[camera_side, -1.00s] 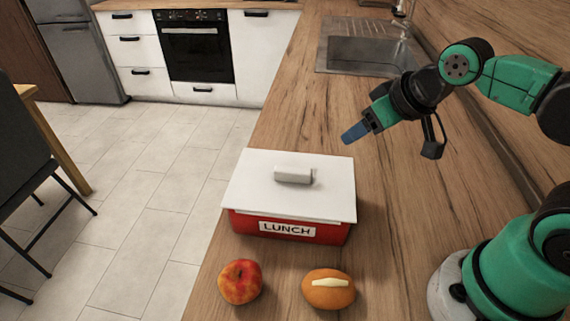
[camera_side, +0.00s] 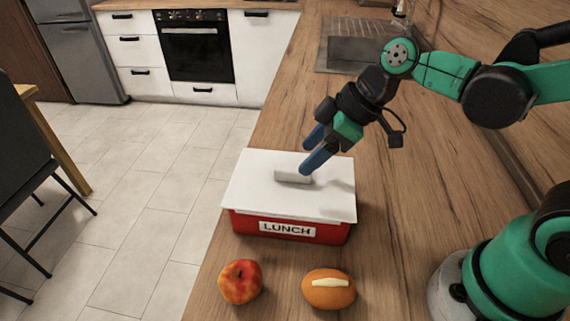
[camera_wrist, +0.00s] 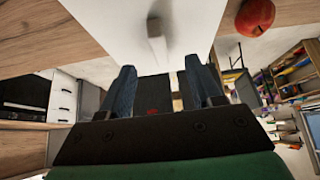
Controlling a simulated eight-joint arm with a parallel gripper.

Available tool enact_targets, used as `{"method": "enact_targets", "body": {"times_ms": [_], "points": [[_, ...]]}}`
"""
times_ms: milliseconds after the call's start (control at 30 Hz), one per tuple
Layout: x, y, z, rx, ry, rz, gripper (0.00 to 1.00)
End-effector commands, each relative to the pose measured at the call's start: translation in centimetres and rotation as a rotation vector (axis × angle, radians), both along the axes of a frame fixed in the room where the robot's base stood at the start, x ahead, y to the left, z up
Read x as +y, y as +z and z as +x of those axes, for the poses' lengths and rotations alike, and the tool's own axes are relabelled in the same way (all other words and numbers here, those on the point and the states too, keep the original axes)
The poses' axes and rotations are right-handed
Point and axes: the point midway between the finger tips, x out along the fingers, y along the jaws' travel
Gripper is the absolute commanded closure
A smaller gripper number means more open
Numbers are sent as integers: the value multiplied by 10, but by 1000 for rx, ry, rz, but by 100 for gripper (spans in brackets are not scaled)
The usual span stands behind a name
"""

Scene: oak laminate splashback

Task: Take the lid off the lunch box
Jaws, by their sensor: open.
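The lunch box (camera_side: 330,234) is red with a "LUNCH" label and stands on the wooden counter. Its white lid (camera_side: 250,190) lies on top, with a pale block handle (camera_side: 292,177) in the middle. The lid (camera_wrist: 190,20) and handle (camera_wrist: 156,28) also show in the wrist view, beyond the fingertips. My gripper (camera_side: 307,155) is open, with blue fingers pointing down at the handle. One fingertip overlaps the handle's right end in the side view; I cannot tell whether it touches. In the wrist view my gripper (camera_wrist: 158,75) is empty, its fingers apart.
A red apple (camera_side: 240,281) and an orange bun-like item (camera_side: 329,289) with a pale strip lie in front of the box. The counter's left edge is close to the box. A sink (camera_side: 365,50) is at the back. Bare counter (camera_side: 420,200) lies to the right.

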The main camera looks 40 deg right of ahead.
Motion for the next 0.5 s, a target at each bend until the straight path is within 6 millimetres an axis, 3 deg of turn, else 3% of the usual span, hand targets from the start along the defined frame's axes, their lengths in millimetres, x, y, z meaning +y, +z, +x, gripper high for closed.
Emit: {"method": "enact_targets", "body": {"times_ms": [500], "points": [[16, -36, 16, -1, -2, -1, 42]]}}
